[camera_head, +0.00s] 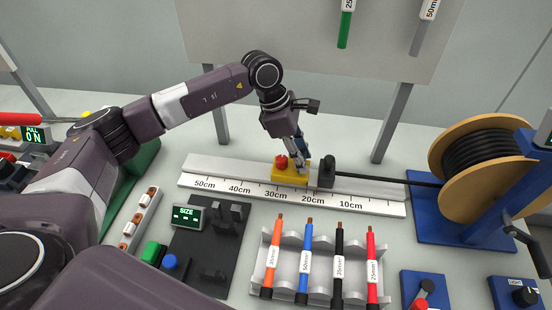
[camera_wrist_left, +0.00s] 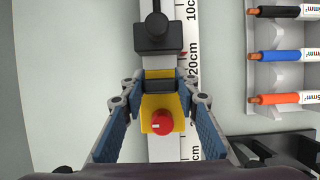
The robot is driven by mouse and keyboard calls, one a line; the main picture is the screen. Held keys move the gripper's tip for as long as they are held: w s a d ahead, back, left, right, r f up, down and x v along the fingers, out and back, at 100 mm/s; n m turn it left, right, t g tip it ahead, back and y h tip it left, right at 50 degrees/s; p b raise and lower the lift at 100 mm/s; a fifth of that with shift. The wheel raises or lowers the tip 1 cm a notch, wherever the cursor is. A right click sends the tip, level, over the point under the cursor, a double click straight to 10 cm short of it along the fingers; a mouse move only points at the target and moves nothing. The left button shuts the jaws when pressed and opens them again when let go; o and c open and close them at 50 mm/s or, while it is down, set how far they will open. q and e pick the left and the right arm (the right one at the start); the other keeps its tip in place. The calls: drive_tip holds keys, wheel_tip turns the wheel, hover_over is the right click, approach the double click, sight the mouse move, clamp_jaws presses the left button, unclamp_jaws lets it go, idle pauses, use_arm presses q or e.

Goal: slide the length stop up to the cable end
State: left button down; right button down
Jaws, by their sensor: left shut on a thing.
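The length stop (camera_head: 288,174) is a yellow block with a red knob. It sits on the ruled rail (camera_head: 215,172), near the 30cm and 20cm marks. In the left wrist view, the length stop (camera_wrist_left: 157,112) is between the fingers. My left gripper (camera_head: 300,160) is shut on it from above; it also shows in the left wrist view (camera_wrist_left: 160,88). A black cable (camera_head: 380,178) runs from the reel to a black guide block (camera_head: 327,172) just right of the stop, with a small gap between. The cable's end is hidden at the guide. My right gripper is not in view.
The wooden cable reel (camera_head: 455,180) stands on a blue base at the right. A grey rack (camera_head: 262,270) with several cable samples lies in front of the rail. A black plate with a SIZE display (camera_head: 188,216) is left of it.

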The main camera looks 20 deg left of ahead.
use_arm(q)
drive_tip(key=shift+w+d+r+b, duration=0.1)
drive_tip(key=shift+w+d+b, duration=0.1)
drive_tip(key=shift+d, duration=0.5)
drive_tip(key=shift+w+d+r+b, duration=0.1)
drive_tip(key=shift+w+d+b, duration=0.05)
drive_tip(key=shift+d, duration=0.55)
drive_tip(key=c, duration=1.9)
unclamp_jaws()
drive_tip(key=o, duration=0.4)
drive_tip(key=shift+d+f, duration=0.1)
drive_tip(key=shift+d, duration=0.05)
drive_tip(key=shift+a, duration=0.2)
drive_tip(key=v, duration=1.1)
drive_tip(key=shift+r, duration=0.4)
drive_tip(key=shift+s, duration=0.1)
